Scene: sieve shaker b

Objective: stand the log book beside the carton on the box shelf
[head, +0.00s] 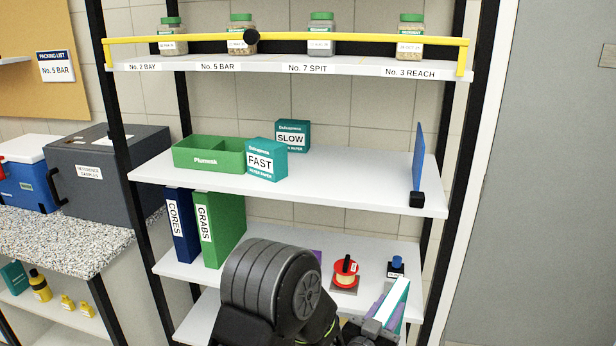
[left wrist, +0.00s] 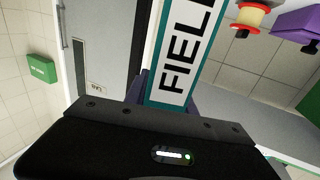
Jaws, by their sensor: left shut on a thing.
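My left gripper (head: 380,326) is low at the front of the shelving, below the middle shelf board. It is shut on a teal book with a white spine label (head: 395,298), tilted in the head view. In the left wrist view the book's label (left wrist: 182,65) reads "FIEL" before the picture edge cuts it off. A teal carton marked FAST (head: 266,160) stands on the middle shelf (head: 340,182), and a second teal carton marked SLOW (head: 292,134) stands behind it to the right. My right gripper is not in view.
A green Plumeek tray (head: 205,153) is left of the cartons. A blue upright panel (head: 418,155) stands near the shelf's right end; the board between is clear. Below are CORES (head: 180,225) and GRABS (head: 222,230) binders and a red spool (head: 345,272). A yellow bar (head: 340,40) crosses the top shelf.

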